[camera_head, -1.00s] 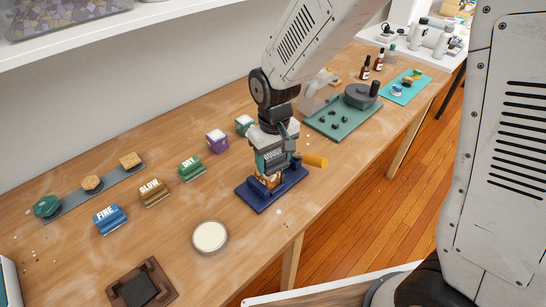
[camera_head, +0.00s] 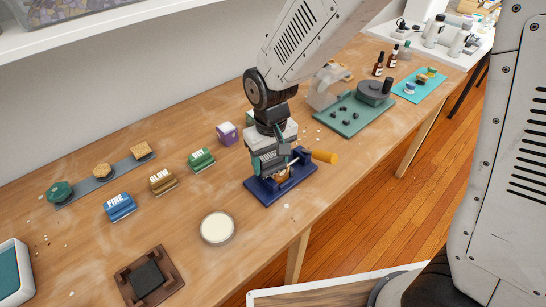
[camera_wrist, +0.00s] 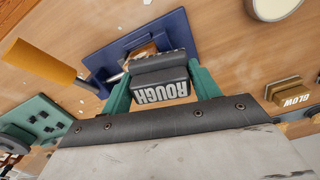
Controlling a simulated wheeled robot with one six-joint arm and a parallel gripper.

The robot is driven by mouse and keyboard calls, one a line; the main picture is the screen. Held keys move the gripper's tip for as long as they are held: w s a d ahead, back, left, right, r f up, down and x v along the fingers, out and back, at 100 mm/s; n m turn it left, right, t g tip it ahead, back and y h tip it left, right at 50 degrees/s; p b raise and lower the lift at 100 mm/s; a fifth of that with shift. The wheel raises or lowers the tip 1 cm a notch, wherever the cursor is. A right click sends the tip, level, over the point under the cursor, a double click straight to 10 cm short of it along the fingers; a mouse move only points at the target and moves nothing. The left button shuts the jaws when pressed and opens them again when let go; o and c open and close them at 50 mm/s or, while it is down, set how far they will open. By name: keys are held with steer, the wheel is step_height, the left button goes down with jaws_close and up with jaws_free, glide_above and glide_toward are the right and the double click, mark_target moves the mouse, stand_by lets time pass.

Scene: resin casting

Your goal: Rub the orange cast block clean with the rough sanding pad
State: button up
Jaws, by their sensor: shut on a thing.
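The orange cast block (camera_head: 283,176) sits in a dark blue vise (camera_head: 265,194) with a yellow-orange handle (camera_head: 322,157). Only a small part of the block (camera_wrist: 146,50) shows past the pad in the wrist view. My gripper (camera_wrist: 162,84) has teal fingers shut on the dark grey rough sanding pad (camera_wrist: 160,90), which is lettered ROUGH. In the head view the gripper (camera_head: 270,164) holds the pad over the left side of the block. Pad and block overlap in both views; I cannot tell whether they touch.
Blue FINE (camera_head: 119,207), brown GLOW (camera_head: 162,181) and green DRY (camera_head: 202,159) pads stand left of the vise. A round cream dish (camera_head: 218,228) and a brown-framed dark pad (camera_head: 148,278) lie nearer. A green mat (camera_head: 352,120) with a machine is behind right.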

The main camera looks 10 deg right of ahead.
steer(key=shift+w+d, duration=0.1)
steer(key=shift+w+d+f, duration=0.1)
steer(key=shift+w+d, duration=0.35)
steer(key=shift+d, duration=0.25)
steer(key=shift+w+d+f, duration=0.1)
steer(key=shift+w+d, duration=0.3)
steer(key=shift+d, duration=0.55)
steer(key=shift+d+r, duration=0.1)
steer(key=shift+s+a+r, duration=0.1)
steer(key=shift+s+a, duration=0.2)
steer(key=shift+a, duration=0.3)
steer(key=shift+s+a, duration=0.3)
steer(key=shift+a, duration=0.35)
steer(key=shift+s+a+r, duration=0.1)
steer(key=shift+s+a, duration=0.2)
steer(key=shift+a, duration=0.3)
steer(key=shift+r, duration=4)
